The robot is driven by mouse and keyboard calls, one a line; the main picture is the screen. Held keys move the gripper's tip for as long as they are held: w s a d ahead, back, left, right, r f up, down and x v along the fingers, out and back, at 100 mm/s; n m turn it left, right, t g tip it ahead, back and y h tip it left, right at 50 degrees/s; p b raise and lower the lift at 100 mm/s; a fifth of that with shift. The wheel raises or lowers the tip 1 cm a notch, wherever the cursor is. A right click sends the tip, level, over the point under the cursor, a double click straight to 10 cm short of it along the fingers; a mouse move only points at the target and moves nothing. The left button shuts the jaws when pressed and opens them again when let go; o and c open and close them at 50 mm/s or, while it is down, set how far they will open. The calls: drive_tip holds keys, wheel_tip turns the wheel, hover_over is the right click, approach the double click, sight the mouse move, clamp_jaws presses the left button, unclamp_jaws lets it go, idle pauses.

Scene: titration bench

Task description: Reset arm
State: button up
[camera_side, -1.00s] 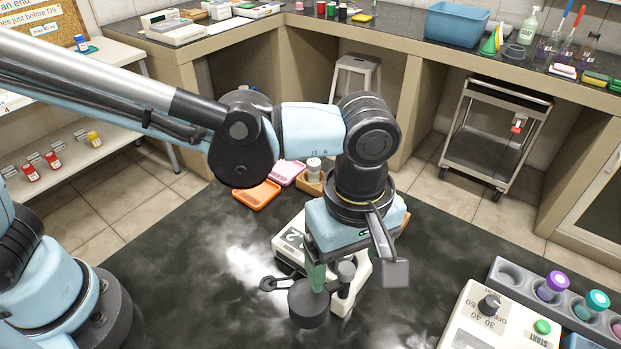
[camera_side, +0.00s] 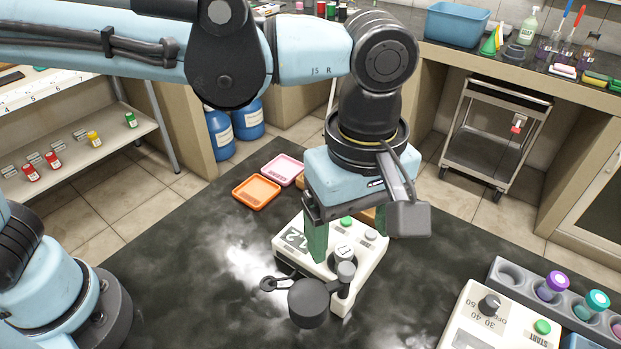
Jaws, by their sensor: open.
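My gripper (camera_side: 345,245) points down above the white bench device (camera_side: 290,238) in the middle of the dark table. Its green fingers are apart, with nothing seen held between them. The device has a display, a green button (camera_side: 347,221), a grey button and a round knob (camera_side: 344,257), which shows just below and between the fingers. A dark round part (camera_side: 309,302) and a small ring stand at its front. The wrist hides part of the device's back right.
An orange tray (camera_side: 256,192) and a pink tray (camera_side: 282,168) lie behind the device. At the right is a white timer box (camera_side: 475,320) with a dial and START button, beside a grey rack (camera_side: 515,275) of capped tubes. The table's left front is clear.

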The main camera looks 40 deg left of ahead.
drive_tip(key=shift+r, duration=0.15)
drive_tip(key=shift+a, duration=0.15)
drive_tip(key=w+a+f+m+t, duration=0.1)
drive_tip(key=a+m+t, duration=0.2)
drive_tip(key=a, duration=1.1)
drive_tip(key=a+f+m+t, duration=0.2)
drive_tip(key=a+m+t, duration=0.2)
drive_tip(key=a+m, duration=0.5)
drive_tip(key=a, duration=0.6)
drive_tip(key=shift+w+f, duration=0.15)
drive_tip(key=shift+w, duration=0.2)
